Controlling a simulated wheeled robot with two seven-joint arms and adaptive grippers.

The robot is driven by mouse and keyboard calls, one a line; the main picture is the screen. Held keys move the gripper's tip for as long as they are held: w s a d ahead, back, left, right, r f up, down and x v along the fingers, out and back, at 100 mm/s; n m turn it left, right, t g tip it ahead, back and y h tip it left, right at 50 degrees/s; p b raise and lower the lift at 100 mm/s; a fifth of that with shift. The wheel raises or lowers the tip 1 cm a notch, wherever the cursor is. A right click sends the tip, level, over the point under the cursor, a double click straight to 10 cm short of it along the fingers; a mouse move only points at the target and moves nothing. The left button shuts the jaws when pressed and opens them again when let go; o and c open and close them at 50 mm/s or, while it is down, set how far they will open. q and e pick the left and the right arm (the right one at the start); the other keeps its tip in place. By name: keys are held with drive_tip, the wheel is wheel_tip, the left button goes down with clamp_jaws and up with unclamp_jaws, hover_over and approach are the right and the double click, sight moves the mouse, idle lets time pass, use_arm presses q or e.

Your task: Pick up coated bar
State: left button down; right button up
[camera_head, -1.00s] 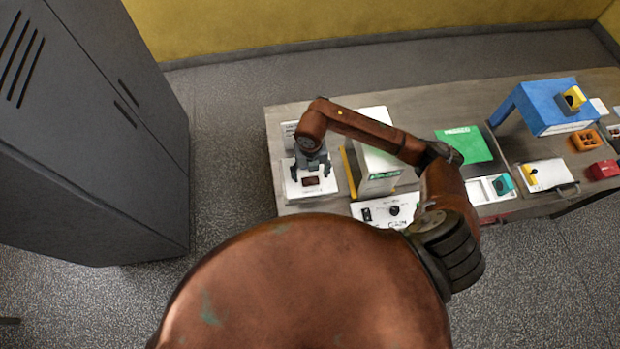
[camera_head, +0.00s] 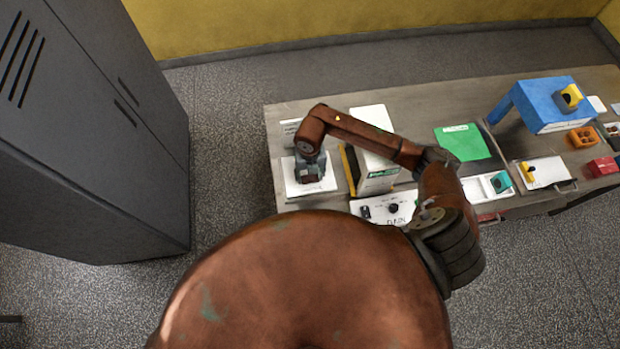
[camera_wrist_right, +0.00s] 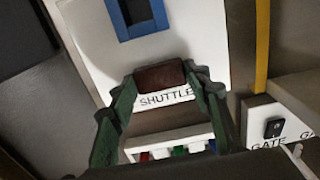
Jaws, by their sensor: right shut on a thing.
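The coated bar (camera_wrist_right: 160,77) is a small dark brown block in the right wrist view. My right gripper (camera_head: 310,174) is shut on it, with one green-grey fingertip at each end. The bar is over the white plate (camera_head: 325,186) marked SHUTTLE at the table's left end; I cannot tell whether it still touches the plate. In the head view the gripper mostly hides the bar. My left gripper is not in view.
A green sheet (camera_head: 462,143), a blue stand (camera_head: 555,107) and a red block (camera_head: 602,167) are farther right. A grey cabinet (camera_head: 90,130) stands left, apart from the table.

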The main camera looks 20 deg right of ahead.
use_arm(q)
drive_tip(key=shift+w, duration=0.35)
